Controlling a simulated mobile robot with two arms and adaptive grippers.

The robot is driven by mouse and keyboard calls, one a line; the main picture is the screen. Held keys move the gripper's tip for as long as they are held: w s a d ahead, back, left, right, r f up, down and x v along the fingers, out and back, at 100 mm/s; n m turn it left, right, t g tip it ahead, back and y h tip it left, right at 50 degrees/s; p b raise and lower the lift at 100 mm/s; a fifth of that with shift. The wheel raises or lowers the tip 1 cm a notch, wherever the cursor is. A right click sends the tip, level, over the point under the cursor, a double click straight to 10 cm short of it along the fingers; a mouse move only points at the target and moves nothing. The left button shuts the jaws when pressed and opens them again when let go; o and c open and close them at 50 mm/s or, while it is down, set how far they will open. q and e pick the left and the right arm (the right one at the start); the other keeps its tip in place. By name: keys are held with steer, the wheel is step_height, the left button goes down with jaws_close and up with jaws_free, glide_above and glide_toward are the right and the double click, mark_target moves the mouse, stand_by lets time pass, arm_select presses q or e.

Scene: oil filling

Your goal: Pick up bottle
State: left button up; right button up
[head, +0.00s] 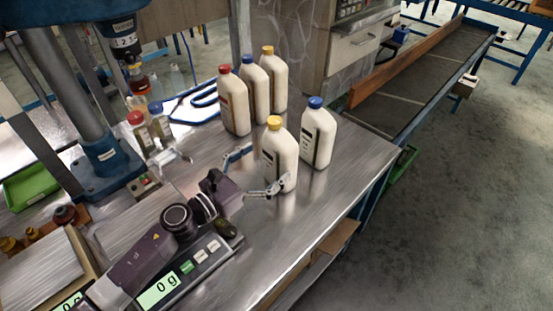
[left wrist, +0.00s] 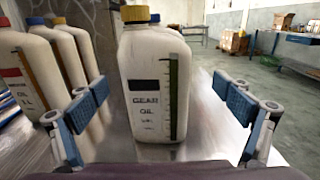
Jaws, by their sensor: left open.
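A white bottle with a yellow cap (head: 281,157) stands upright on the metal table. In the left wrist view the same bottle (left wrist: 150,95) faces me in the middle, its label reading "GEAR OIL". My left gripper (head: 257,171) reaches in low from the left with its fingers spread. In the left wrist view the two blue-padded fingers of the gripper (left wrist: 163,108) stand on either side of the bottle, with gaps on both sides. A white bottle with a blue cap (head: 318,135) stands just behind it. My right gripper is not in view.
Several more white bottles (head: 234,103) stand close together farther back on the table. A scale (head: 185,270) reading 0 g lies below my left arm. A blue press (head: 105,155) stands at the left. Bare table (head: 345,185) lies right of the bottles, up to the edge.

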mark_target(272, 156)
arm_select(q)
steer(key=shift+w+d+r, duration=0.15)
steer(key=shift+w+d, duration=0.15)
steer(key=shift+d, duration=0.05)
steer(key=shift+w+d, duration=0.2)
steer(key=shift+w, duration=0.1)
steer(key=x, duration=0.1)
steer(key=p+x, duration=0.1)
steer(key=x, duration=0.1)
steer(key=shift+w+a, duration=0.2)
steer(key=shift+w, duration=0.1)
steer(key=shift+w+d, duration=0.25)
steer(key=shift+d, duration=0.05)
steer(key=shift+w+d+f, duration=0.1)
steer(key=shift+d+f, duration=0.05)
steer(key=shift+f, duration=0.05)
steer(key=shift+c, duration=0.4)
steer(key=c, duration=2.1)
steer(key=shift+r, duration=0.2)
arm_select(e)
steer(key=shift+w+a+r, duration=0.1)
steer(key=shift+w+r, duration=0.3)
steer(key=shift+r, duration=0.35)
